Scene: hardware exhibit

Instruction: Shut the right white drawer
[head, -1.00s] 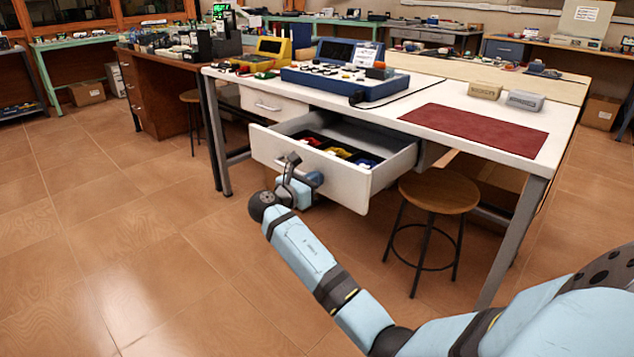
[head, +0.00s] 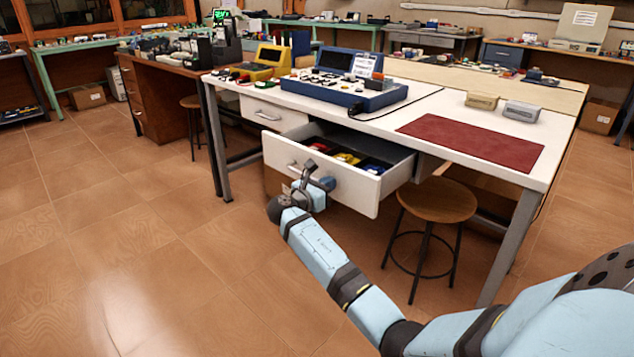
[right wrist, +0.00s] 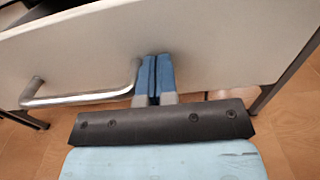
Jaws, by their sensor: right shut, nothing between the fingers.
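The right white drawer (head: 345,184) is pulled partly out from under the white workbench. Red, yellow and blue items lie in its dark compartments. Its front also fills much of the right wrist view (right wrist: 215,50), with a silver bar handle (right wrist: 80,97) at the left. My right gripper (head: 328,182) is shut and empty, its blue fingertips (right wrist: 155,75) together against or very close to the drawer front, just right of the handle's end. Whether they touch is hard to tell. My left gripper is not in view.
A second white drawer (head: 272,113) to the left looks closed. A round wooden stool (head: 437,200) stands right of the open drawer, under the bench. The bench top (head: 455,105) carries a blue instrument box (head: 345,88) and a red mat (head: 470,142). Floor at left is clear.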

